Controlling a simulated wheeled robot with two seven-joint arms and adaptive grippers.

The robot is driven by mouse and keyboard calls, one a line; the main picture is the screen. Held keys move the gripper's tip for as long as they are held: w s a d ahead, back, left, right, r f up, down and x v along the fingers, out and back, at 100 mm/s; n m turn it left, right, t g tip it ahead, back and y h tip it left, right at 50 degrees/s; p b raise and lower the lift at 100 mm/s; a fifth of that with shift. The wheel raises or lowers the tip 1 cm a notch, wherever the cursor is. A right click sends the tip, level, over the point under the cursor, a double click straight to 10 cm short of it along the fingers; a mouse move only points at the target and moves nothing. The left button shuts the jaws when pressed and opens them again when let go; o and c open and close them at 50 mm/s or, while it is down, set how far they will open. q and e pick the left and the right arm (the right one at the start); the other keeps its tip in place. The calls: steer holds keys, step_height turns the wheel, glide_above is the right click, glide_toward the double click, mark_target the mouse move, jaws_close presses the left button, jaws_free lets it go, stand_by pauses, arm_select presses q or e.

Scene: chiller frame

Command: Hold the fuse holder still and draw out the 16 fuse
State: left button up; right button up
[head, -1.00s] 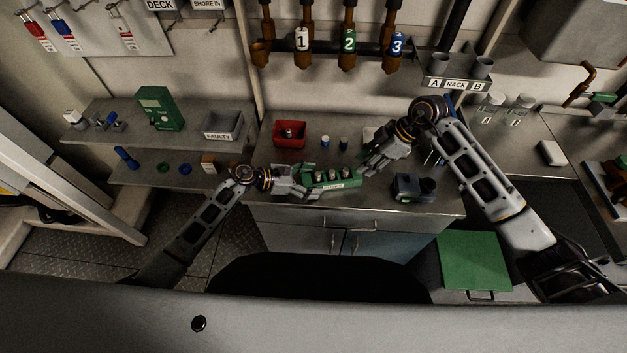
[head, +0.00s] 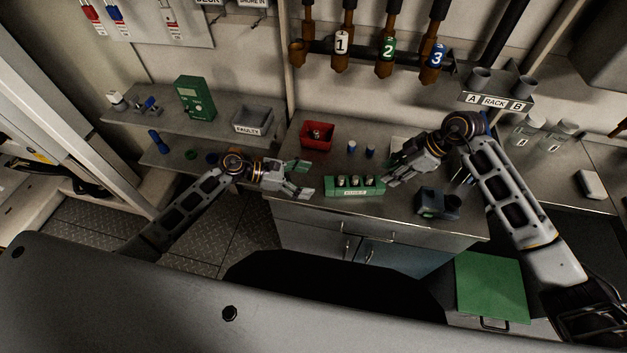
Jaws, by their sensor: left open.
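The green fuse holder (head: 355,191) lies on the steel worktop with a small pale label on its front. Three pale cylindrical fuses (head: 355,181) stand in it in a row; their markings are too small to read, so I cannot tell which is the 16. My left gripper (head: 309,179) is open and empty, its fingers pointing at the holder's left end with a gap between. My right gripper (head: 386,177) is at the holder's right end, close to the rightmost fuse. Whether its fingers are apart or touching anything is not clear.
A red bin (head: 317,135) and two small blue-and-white cylinders (head: 351,147) stand behind the holder. A dark blue-grey device (head: 437,204) sits to its right. A grey FAULTY bin (head: 253,121) and a green instrument (head: 195,97) are on the left shelf.

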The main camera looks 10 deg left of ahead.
arm_select(q)
steer(key=shift+s+a+r, duration=0.15)
steer(key=shift+a+r, duration=0.05)
steer(key=shift+a, duration=0.25)
stand_by(0.4)
